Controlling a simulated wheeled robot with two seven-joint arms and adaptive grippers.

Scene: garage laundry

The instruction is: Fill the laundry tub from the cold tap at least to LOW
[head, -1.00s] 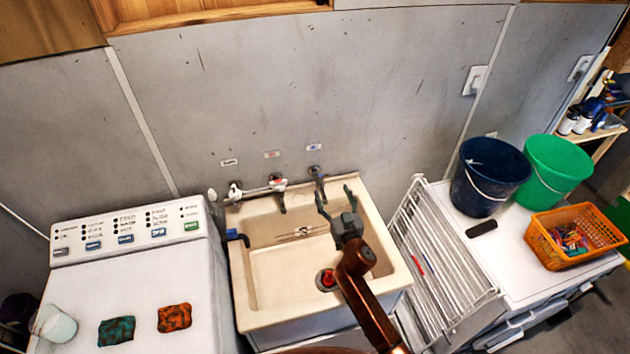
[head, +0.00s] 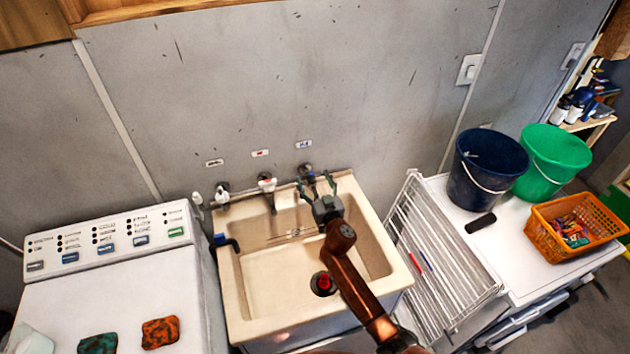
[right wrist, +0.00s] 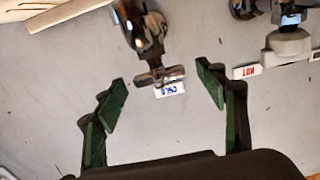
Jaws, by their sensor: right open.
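The beige laundry tub (head: 236,322) stands against the wall, with no water visible in it. A red plug (head: 323,281) sits at its drain. Faint marks (head: 297,233) show on its inner back wall, too small to read. The cold tap (head: 306,170) is under the blue wall label, partly hidden by my right gripper. My right gripper (head: 316,183) is open in front of it. In the right wrist view, the cold tap's cross handle (right wrist: 160,76) lies between the open fingertips, apart from both. The blue label (right wrist: 170,90) is behind it. My left gripper is out of view.
The hot tap (head: 267,184) and another tap (head: 222,190) are left of the cold one. A dark blue bent pipe (head: 228,241) is on the tub's left rim. A washer (head: 60,300) is at left, a white drying rack (head: 435,255) at right, with buckets (head: 486,170) beyond.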

